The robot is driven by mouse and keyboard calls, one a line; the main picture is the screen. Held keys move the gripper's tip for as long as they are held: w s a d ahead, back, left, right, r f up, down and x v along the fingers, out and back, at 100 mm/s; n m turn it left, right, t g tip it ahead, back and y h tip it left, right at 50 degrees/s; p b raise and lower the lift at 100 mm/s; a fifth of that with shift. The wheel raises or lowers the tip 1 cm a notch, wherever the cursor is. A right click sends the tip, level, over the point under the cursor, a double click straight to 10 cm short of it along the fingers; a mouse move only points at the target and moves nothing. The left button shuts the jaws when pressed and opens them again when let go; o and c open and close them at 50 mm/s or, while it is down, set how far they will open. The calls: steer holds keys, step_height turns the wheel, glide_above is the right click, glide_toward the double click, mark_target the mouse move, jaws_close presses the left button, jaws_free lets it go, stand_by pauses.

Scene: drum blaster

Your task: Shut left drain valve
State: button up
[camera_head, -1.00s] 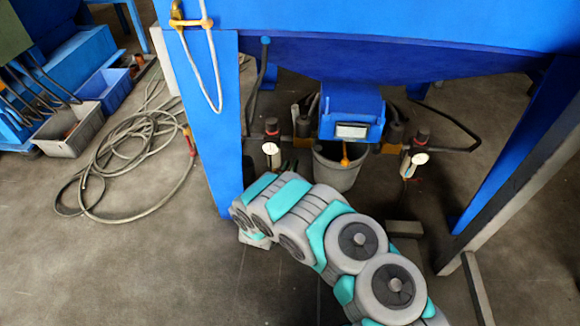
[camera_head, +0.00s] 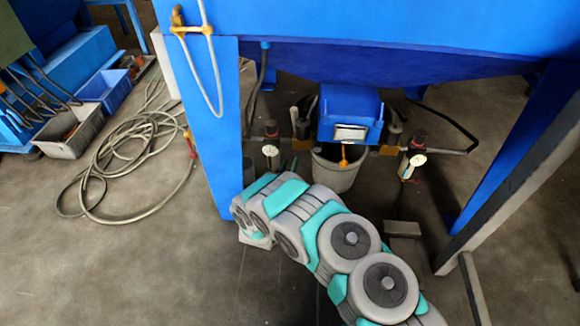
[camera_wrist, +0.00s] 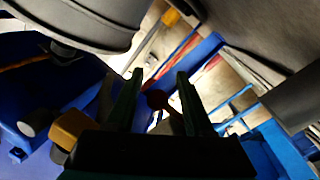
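In the head view, the left pipe assembly under the blue machine has a black and red cap (camera_head: 271,128) and a white round gauge (camera_head: 270,150). I cannot make out the left drain valve's handle there; my arm covers the area just below. The dark fingers of my gripper (camera_head: 289,164) show partly, just right of and below the gauge. In the wrist view my gripper (camera_wrist: 157,88) has its two fingers apart. A small dark red round part (camera_wrist: 157,98) shows between them; I cannot tell if it is the valve or whether the fingers touch it.
A grey bucket (camera_head: 338,172) stands under the blue hopper outlet (camera_head: 348,110). A second gauge (camera_head: 417,160) hangs at right. Blue legs (camera_head: 205,120) flank the space. A coiled hose (camera_head: 125,150) and a grey bin (camera_head: 72,130) lie at left. Open floor is at front left.

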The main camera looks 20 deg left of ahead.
steer(key=shift+o, duration=0.5)
steer(key=shift+f, duration=0.1)
steer(key=shift+s, duration=0.15)
steer(key=s+p, duration=0.1)
steer(key=s, duration=0.6)
steer(key=shift+s+d, duration=0.2)
steer(key=shift+s, duration=0.1)
